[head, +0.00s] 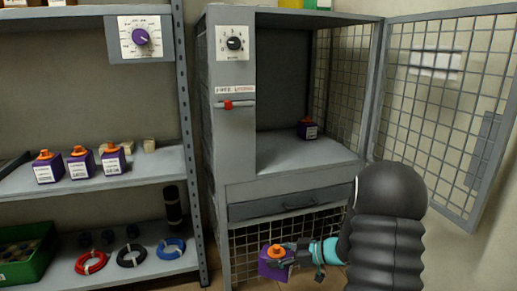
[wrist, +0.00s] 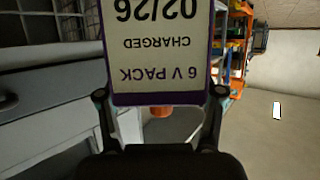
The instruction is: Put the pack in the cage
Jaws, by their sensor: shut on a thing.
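My gripper (head: 290,255) is shut on a purple pack (head: 274,265) with an orange top, held in front of the lower mesh of the cage. In the wrist view the pack's white label (wrist: 158,50) fills the top middle and reads upside down "6 V PACK CHARGED 02/26", between the two fingers (wrist: 160,95). The cage (head: 288,180) is a grey cabinet with mesh sides. Its mesh door (head: 450,110) stands open to the right.
A shelf (head: 85,175) at left bears several purple packs (head: 80,163) and small tan blocks. Below are a green bin (head: 25,262) and red, black and blue cable coils (head: 131,256). A red handle (head: 230,104) and a dial (head: 234,43) are on the cage's left panel. The front of the cage floor is clear.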

